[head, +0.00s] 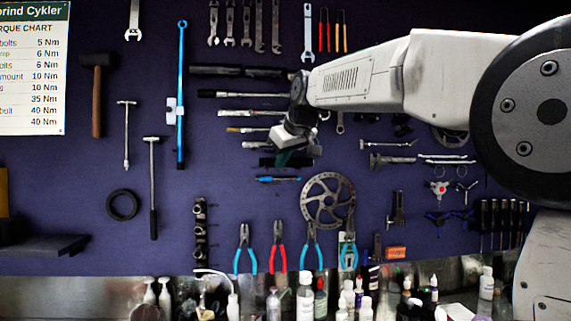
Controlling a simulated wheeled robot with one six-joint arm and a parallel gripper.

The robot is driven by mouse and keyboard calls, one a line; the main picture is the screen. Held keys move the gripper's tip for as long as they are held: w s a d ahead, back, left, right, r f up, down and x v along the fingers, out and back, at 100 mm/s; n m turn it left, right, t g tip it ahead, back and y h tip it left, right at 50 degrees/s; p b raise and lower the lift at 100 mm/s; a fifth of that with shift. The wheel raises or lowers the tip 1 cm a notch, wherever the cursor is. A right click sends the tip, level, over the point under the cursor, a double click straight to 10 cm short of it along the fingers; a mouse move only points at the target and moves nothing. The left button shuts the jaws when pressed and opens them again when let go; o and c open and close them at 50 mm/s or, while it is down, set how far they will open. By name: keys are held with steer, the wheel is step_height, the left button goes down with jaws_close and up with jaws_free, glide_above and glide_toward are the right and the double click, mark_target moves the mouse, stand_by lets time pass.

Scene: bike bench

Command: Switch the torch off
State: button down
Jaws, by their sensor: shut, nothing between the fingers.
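I cannot make out a torch for certain in the head view. My arm reaches in from the right, and my gripper (284,158) hangs at its end in front of the purple tool wall. The gripper is small and dark here; it is shut and empty. A short blue and black rod (278,179) shows on the wall just below the gripper, apart from it in the picture. I cannot tell whether this is the torch, and no switch or lit beam can be seen.
The tool wall (90,230) holds wrenches, a hammer (97,95), a brake disc (328,200) and several pliers (278,247). Several bottles (305,297) crowd the bench below. A dark shelf (45,245) juts out at left. The wall's lower left is fairly bare.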

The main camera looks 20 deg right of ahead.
steer(key=s+a, duration=0.1)
steer(key=s, duration=0.5)
stand_by(0.3)
